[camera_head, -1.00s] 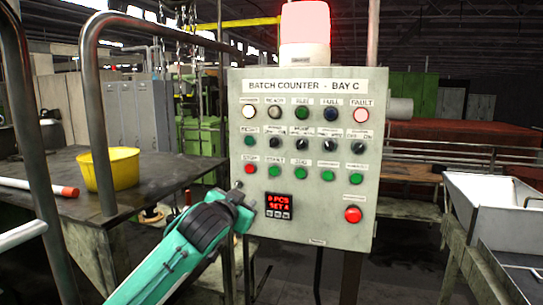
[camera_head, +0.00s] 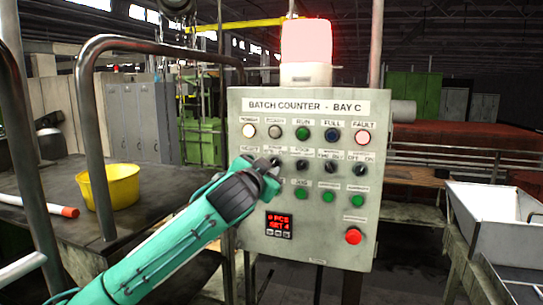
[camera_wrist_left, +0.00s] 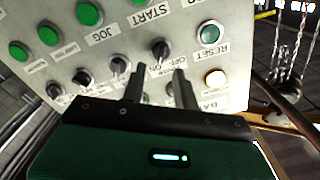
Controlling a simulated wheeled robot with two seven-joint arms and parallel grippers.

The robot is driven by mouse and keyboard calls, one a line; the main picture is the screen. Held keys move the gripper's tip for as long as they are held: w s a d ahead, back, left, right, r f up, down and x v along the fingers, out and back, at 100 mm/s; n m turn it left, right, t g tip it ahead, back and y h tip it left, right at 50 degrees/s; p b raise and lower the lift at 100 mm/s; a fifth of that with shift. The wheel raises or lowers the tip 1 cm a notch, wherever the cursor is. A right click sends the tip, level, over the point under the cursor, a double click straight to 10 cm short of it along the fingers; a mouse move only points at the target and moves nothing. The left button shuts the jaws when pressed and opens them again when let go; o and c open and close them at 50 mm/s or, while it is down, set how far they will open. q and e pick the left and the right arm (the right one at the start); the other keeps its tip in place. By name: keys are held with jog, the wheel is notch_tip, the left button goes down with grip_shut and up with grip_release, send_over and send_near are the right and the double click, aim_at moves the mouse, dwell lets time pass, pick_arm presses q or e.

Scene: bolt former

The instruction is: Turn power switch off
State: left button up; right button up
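The grey control panel (camera_head: 305,105), headed "BATCH COUNTER - BAY C", stands ahead of me. My left gripper (camera_head: 272,168) is at the left of its row of dark knobs. In the left wrist view, turned upside down, my left gripper (camera_wrist_left: 157,75) is open, its two fingers apart. A dark knob (camera_wrist_left: 160,50) marked OFF/ON, beside the green RESET button (camera_wrist_left: 208,32), shows between and just beyond the fingertips. I cannot tell whether they touch it. The lamp at the panel's top left (camera_head: 249,131) is lit pale. My right gripper is out of view.
Other knobs (camera_head: 331,167) and green buttons (camera_head: 328,197) lie close to the right of the gripper. A red display (camera_head: 278,225) and red button (camera_head: 353,236) sit lower. A metal rail (camera_head: 88,130) and a table with a yellow bucket (camera_head: 108,187) stand left.

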aim_at(274, 162)
pick_arm(q)
jog(key=shift+p+x, duration=0.65)
jog(key=shift+x, duration=1.25)
grip_shut()
